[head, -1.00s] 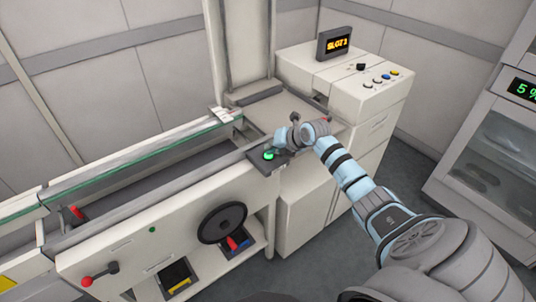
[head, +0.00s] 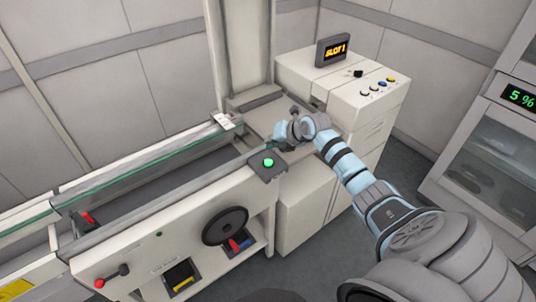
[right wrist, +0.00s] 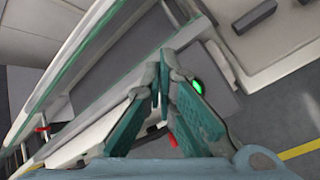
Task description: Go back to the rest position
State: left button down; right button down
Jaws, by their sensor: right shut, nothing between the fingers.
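My right arm comes in from the lower right in the head view. Its right gripper (head: 281,143) is just above and to the right of the lit green button (head: 268,162), apart from it in the picture. In the right wrist view the teal fingers of the right gripper (right wrist: 164,75) meet at their tips, with nothing between them. The green button (right wrist: 197,86) shows there just right of the fingers, partly hidden. My left gripper is in neither view.
A conveyor trolley (head: 150,230) with a black handwheel (head: 225,226) and a red-knobbed lever (head: 112,276) fills the left. A glass-fronted cabinet (head: 490,150) stands at the right, with grey floor between.

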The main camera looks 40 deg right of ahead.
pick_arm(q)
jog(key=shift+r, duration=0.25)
pick_arm(e)
jog(key=shift+r, duration=0.2)
